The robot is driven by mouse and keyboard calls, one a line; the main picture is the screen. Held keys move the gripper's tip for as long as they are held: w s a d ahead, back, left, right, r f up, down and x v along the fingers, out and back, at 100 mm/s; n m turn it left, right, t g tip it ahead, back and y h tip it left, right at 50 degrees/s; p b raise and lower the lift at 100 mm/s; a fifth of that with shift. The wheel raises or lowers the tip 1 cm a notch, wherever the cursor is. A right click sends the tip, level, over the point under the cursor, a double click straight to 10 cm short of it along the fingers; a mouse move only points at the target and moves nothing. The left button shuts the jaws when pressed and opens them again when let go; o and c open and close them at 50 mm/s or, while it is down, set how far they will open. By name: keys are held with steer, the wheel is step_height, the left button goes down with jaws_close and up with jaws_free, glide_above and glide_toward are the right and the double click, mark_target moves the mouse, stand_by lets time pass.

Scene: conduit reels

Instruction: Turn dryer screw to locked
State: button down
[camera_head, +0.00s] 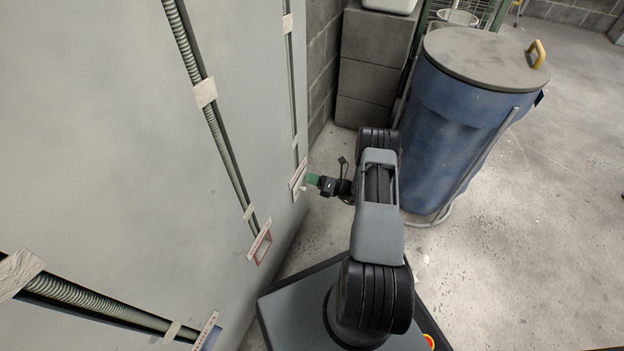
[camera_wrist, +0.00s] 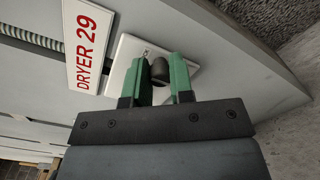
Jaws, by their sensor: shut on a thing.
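The dryer screw (camera_wrist: 159,71) shows in the wrist view as a dark round knob on a white plate (camera_wrist: 122,52). A sign reading "DRYER 29" (camera_wrist: 89,45) in red letters is fixed beside the plate. My gripper (camera_wrist: 160,63) has green fingers, one on each side of the knob, and is shut on it. In the head view my gripper (camera_head: 308,180) reaches left to the grey wall panel, at the plate low on the rightmost conduit. The fingers hide the screw there, and I cannot read its turn position.
The grey wall panel (camera_head: 120,130) carries ribbed conduits (camera_head: 190,50) and a red-edged plate (camera_head: 260,243). A blue barrel (camera_head: 450,120) with a grey lid stands right of my arm. Grey blocks (camera_head: 375,75) stand behind. Open concrete floor lies at right.

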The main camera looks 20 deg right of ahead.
steer(key=shift+a, duration=0.1)
steer(key=c, duration=1)
jaws_free()
steer(key=p+v, duration=0.3)
steer(key=v, duration=1.1)
steer(key=shift+p, duration=0.3)
